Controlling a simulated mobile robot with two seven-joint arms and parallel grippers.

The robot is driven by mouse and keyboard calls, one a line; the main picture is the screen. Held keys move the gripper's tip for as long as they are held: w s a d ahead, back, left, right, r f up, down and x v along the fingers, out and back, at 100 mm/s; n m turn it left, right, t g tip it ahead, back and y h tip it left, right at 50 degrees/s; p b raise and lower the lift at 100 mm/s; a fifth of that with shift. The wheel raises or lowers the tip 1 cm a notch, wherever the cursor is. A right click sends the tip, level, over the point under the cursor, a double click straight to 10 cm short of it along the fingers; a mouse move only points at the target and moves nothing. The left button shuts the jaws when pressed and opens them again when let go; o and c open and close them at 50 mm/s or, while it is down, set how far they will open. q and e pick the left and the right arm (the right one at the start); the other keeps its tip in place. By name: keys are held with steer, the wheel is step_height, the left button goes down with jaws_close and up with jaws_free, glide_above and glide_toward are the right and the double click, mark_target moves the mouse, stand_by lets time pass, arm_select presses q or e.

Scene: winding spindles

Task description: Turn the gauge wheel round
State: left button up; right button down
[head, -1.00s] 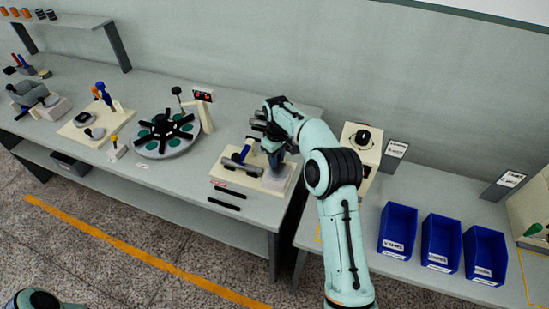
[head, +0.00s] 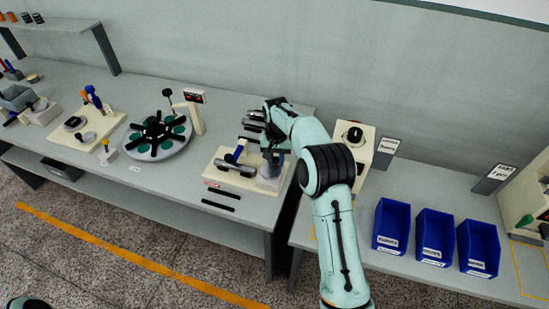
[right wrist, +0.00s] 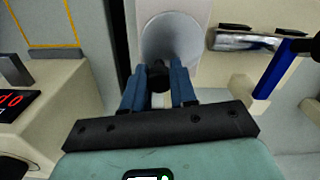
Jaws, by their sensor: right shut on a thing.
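My right gripper (head: 272,160) points down at a fixture with a cream base (head: 219,181) near the table's right end. In the right wrist view its blue fingers (right wrist: 158,80) are shut on a small dark knob (right wrist: 158,73). The knob stands in front of a round grey wheel-like part (right wrist: 172,35), which shows as a grey round body (head: 270,183) under the gripper in the head view. I take this as the gauge wheel; its markings cannot be made out. My left gripper is out of view.
A blue lever (head: 236,154) and a silver bar stand on the same base, left of the gripper. A round dial plate with black arms (head: 158,137) lies further left. A cream box with a black knob (head: 352,150) and blue bins (head: 391,227) are to the right.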

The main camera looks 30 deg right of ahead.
mark_target(267, 175)
steer(key=m, duration=0.2)
steer(key=s+m, duration=0.1)
steer(key=shift+m, duration=0.4)
steer(key=m, duration=0.4)
steer(key=shift+s+a+m, duration=0.2)
steer(key=shift+s+m, duration=0.1)
steer(key=shift+s, duration=0.1)
steer(key=m, duration=0.4)
steer(key=shift+s+a, duration=0.35)
steer(key=shift+s, duration=0.05)
steer(key=m, duration=0.4)
steer(key=shift+s+a, duration=0.2)
steer(key=shift+a, duration=0.15)
steer(key=m, duration=0.2)
steer(key=a+m, duration=0.1)
steer(key=m, duration=0.1)
steer(key=shift+m, duration=0.3)
steer(key=m, duration=0.1)
steer(key=a+m, duration=0.1)
steer(key=m, duration=0.1)
steer(key=shift+m, duration=0.3)
steer(key=m, duration=0.3)
steer(key=shift+w+a+m, duration=0.25)
steer(key=shift+m, duration=0.05)
steer(key=shift+w+a+m, duration=0.15)
steer(key=shift+m, duration=0.7)
steer(key=shift+w+a+m, duration=0.1)
steer(key=shift+m, duration=0.75)
